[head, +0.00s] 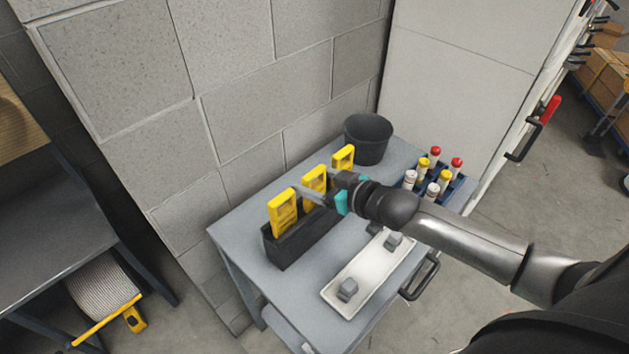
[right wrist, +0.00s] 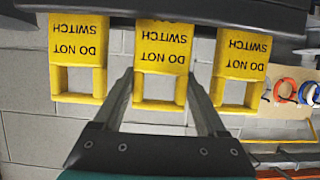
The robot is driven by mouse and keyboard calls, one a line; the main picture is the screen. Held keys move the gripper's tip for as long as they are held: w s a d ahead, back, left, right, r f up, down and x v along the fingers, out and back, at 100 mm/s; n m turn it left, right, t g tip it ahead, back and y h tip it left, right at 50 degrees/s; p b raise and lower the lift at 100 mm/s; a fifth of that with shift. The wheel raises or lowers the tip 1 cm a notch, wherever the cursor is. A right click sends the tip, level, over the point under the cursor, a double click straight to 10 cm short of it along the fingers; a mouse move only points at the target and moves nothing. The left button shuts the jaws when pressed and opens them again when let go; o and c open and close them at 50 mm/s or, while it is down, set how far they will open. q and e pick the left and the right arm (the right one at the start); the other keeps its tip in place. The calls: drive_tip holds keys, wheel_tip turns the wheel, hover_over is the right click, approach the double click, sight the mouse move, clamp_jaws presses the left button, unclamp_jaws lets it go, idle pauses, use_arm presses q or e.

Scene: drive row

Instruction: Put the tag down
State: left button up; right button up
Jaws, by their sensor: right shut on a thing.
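Three yellow tags stand in a row at a black rack on the grey table: a left tag (head: 282,212), a middle tag (head: 314,178) and a right tag (head: 343,157). The black rack (head: 290,243) is long and narrow. My right gripper (head: 318,194) is shut on the middle tag. In the right wrist view its fingers (right wrist: 163,88) lie on either side of the middle tag (right wrist: 164,50), which reads DO NOT SWITCH upside down. The middle tag's lower end is at the rack; its seating is hidden. My left gripper is not in view.
A white tray (head: 371,275) with grey blocks lies in front of the rack. A dark bucket (head: 368,138) stands at the back. A blue rack with several red-, yellow- and white-capped bottles (head: 434,178) is at the right. A block wall rises behind the table.

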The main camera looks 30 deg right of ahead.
drive_tip(key=o, duration=1.3)
drive_tip(key=shift+s+r, duration=0.15)
drive_tip(key=shift+p+v, duration=1)
drive_tip(key=shift+v, duration=4.8)
